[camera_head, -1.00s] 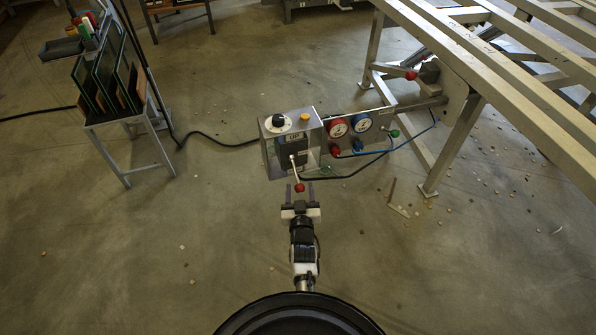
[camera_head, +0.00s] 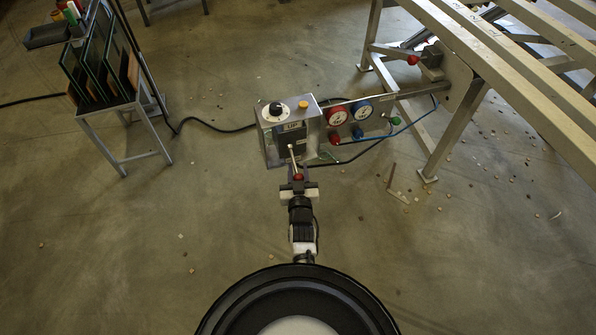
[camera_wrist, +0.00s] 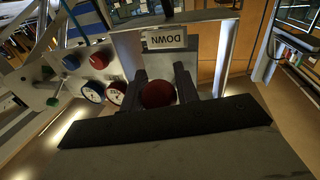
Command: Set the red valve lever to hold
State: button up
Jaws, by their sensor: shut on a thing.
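The valve lever is a light rod with a red ball knob (camera_head: 298,177) at its end. It hangs down and toward me from the front of a metal control box (camera_head: 271,144). A label reading UP is on the top part of the box front. My gripper (camera_head: 298,173) is shut on the red knob. In the wrist view the red knob (camera_wrist: 157,94) sits between my two dark fingers, with a DOWN label (camera_wrist: 166,38) beyond it. I see no hold label in these frames.
Red (camera_head: 337,116) and blue (camera_head: 361,110) gauges and hoses are right of the box. A slatted metal table frame (camera_head: 455,130) stands farther right. A glass rack (camera_head: 120,107) stands at left. The floor between is mostly open, with small scattered chips.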

jog(key=shift+r, duration=0.1)
grip_shut()
jog(key=r+p, duration=0.1)
jog(key=p, duration=0.2)
jog(key=r+g+p, duration=0.1)
jog(key=p, duration=0.2)
jog(key=shift+s+d+g, duration=0.15)
jog(key=shift+s+g, duration=0.15)
jog(key=p, duration=0.2)
jog(key=r+g+p, duration=0.1)
jog(key=p, duration=0.1)
jog(key=shift+s+r+n+g+p, duration=0.1)
jog(key=shift+s+n+g+p, duration=0.1)
jog(key=shift+n+g+p, duration=0.1)
jog(key=shift+s+r+g+h+p, duration=0.25)
jog(key=shift+g+p, duration=0.35)
jog(key=shift+p, duration=0.45)
jog(key=shift+w, duration=0.1)
jog(key=shift+d+r+p, duration=0.1)
jog(key=shift+r+p, duration=0.2)
jog(key=o, duration=1.1)
grip_release()
jog(key=shift+c, duration=0.2)
jog(key=shift+f, duration=0.1)
